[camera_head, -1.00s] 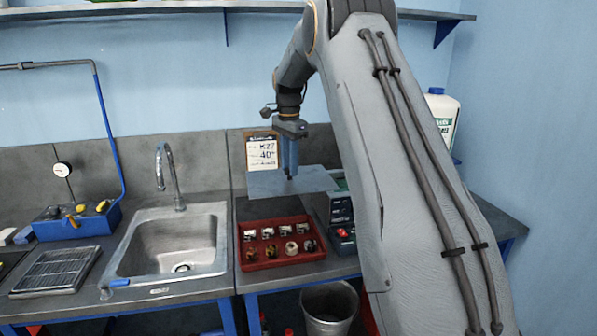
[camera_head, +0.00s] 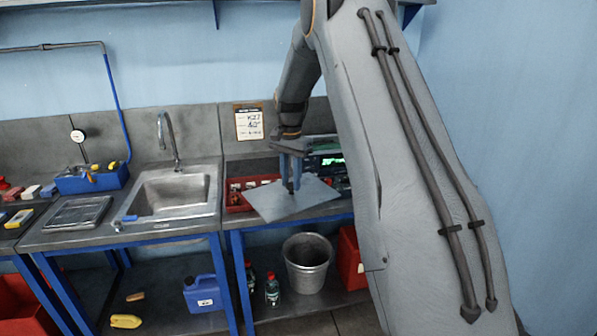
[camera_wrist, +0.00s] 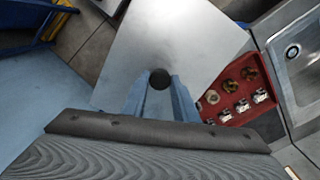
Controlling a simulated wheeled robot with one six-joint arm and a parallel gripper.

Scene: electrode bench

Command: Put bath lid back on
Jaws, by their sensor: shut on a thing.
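The lid (camera_head: 272,205) is a thin, flat, pale grey square plate. My gripper (camera_head: 291,186) is shut on the small dark knob at its middle, which shows in the wrist view (camera_wrist: 160,78) between the blue fingers. The plate (camera_wrist: 178,42) hangs roughly level, over the front part of the bench right of the sink. A dark unit with a green display (camera_head: 330,161) stands behind it, partly covered by my arm and the lid. I cannot make out the bath's opening.
A red tray (camera_wrist: 247,113) of small round parts lies beside and partly under the lid. The sink (camera_head: 172,196) is to its left. A metal bucket (camera_head: 308,262) and bottles (camera_head: 272,290) stand on the lower shelf. A card (camera_head: 248,123) hangs on the back panel.

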